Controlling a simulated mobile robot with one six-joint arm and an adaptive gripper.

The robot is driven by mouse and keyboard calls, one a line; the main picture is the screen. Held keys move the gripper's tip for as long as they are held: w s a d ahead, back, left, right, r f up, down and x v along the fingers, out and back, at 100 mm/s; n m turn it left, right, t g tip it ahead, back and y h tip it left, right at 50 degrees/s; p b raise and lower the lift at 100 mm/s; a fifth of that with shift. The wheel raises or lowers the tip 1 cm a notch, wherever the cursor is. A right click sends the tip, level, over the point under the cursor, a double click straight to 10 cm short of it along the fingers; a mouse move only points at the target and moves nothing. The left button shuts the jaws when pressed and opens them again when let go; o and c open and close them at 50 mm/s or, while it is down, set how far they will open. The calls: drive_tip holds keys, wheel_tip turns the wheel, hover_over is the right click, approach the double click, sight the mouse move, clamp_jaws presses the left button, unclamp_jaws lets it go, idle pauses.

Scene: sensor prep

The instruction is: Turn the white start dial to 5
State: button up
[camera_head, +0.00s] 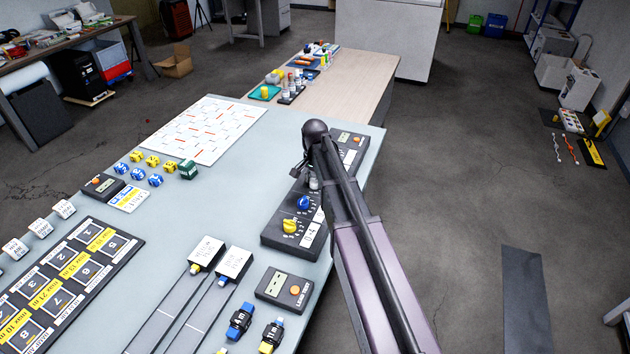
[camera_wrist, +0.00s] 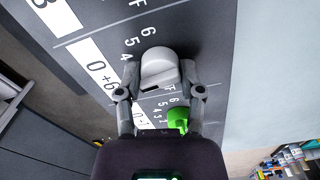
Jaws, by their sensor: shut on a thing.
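The white dial (camera_wrist: 160,66) sits on a dark panel (camera_wrist: 215,28) with printed numbers and the letter F around it. My gripper (camera_wrist: 158,76) is shut on it, one finger on each side, in the wrist view. A dark mark shows on the dial's near side; I cannot tell which number it points to. In the head view my arm hides most of the white dial. There the dark dial panel (camera_head: 272,240) lies along the table's right edge, with a yellow dial (camera_head: 290,226) and a blue dial (camera_head: 304,203) nearer than my gripper.
A green dial (camera_wrist: 178,119) stands close to my fingers in the wrist view. A dark box with a display and orange button (camera_head: 284,288) lies in front of the panel. Blue and yellow dice (camera_head: 152,160) and a white chart (camera_head: 205,128) lie farther left.

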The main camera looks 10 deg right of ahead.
drive_tip(key=m, duration=0.7)
drive_tip(key=shift+s, duration=0.1)
drive_tip(key=m, duration=0.6)
drive_tip(key=shift+m, duration=0.3)
drive_tip(key=o, duration=1.2)
drive_tip(key=shift+c, duration=0.2)
drive_tip(key=shift+n, duration=0.5)
